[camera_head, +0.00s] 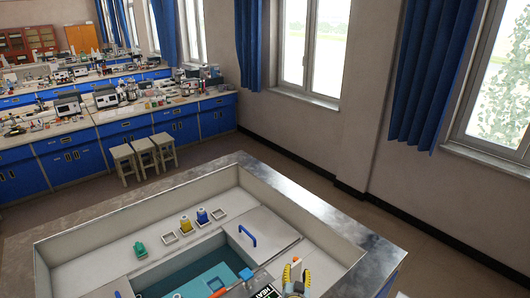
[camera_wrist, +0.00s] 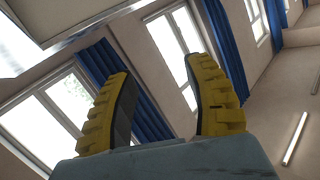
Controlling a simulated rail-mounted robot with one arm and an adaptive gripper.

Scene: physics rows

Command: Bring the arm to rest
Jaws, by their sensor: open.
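My gripper (camera_head: 296,272) shows at the bottom of the head view, its yellow fingers pointing up above the bench's front right part. In the wrist view my gripper (camera_wrist: 160,100) has its two yellow ridged fingers apart with nothing between them. Behind the fingers that view shows windows, blue curtains and the ceiling. The fingers are open and empty.
A walled bench (camera_head: 310,204) with a metal rim lies below. It holds a teal-floored recess (camera_head: 205,272), a lid with a blue handle (camera_head: 248,236), and green (camera_head: 140,249), yellow (camera_head: 185,223) and blue (camera_head: 202,215) pieces. Stools (camera_head: 143,146) and lab benches stand farther back.

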